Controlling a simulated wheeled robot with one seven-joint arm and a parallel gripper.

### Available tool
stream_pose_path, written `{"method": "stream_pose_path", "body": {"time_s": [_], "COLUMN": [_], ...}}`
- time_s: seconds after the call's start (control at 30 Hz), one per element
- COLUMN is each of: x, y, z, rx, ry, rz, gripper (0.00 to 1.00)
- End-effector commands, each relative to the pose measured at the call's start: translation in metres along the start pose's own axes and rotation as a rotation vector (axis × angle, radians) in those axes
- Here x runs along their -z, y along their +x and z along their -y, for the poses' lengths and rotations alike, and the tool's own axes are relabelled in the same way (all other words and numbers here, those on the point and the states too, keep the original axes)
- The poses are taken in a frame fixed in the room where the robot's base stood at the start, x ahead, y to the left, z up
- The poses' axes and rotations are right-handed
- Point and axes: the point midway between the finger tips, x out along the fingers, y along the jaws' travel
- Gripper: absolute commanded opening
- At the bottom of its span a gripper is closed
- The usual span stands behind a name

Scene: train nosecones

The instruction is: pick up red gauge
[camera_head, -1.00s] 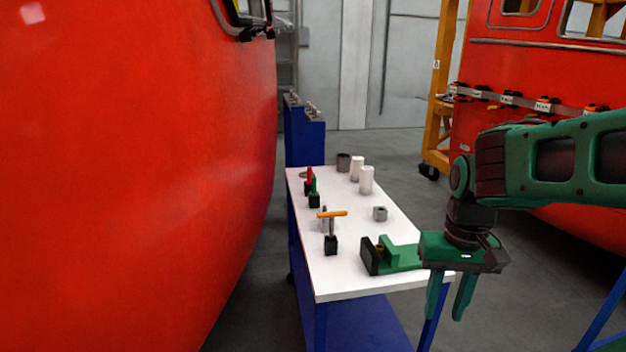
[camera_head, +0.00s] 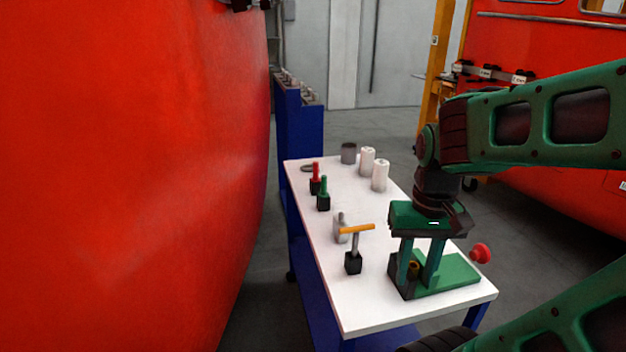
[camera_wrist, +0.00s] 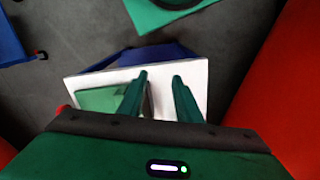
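The red gauge (camera_head: 315,174) appears as a small red upright piece in a black block, near the far left edge of the white table (camera_head: 375,318). A similar green piece (camera_head: 323,190) in a black block stands just in front of it. My gripper (camera_head: 418,280) is open and empty, with its fingers pointing down in front of or above the green fixture at the near right of the table, well away from the red gauge. In the wrist view the two fingers (camera_wrist: 159,78) are spread apart with nothing between them. The red gauge is not visible there.
The green fixture (camera_head: 455,272) sits below my gripper. White cylinders (camera_head: 380,176) and a dark cup (camera_head: 348,153) stand at the back. A large red train nosecone (camera_head: 130,170) flanks the left.

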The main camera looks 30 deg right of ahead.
Motion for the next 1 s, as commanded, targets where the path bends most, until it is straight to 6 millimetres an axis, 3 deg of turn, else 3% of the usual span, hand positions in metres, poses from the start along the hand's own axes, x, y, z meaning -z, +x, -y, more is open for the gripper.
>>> {"method": "stream_pose_path", "body": {"time_s": [0.23, 0.37, 0.7, 1.0], "x": [-0.004, 0.027, 0.183, 0.318], "y": [-0.009, -0.029, -0.106, -0.137], "z": [-0.005, -0.001, 0.039, 0.091], "rx": [0.006, -0.003, -0.034, -0.044], "ry": [0.005, 0.035, 0.164, 0.26], "rz": [-0.014, -0.016, -0.029, -0.037], "gripper": [0.38, 0.38, 0.38, 0.38]}}
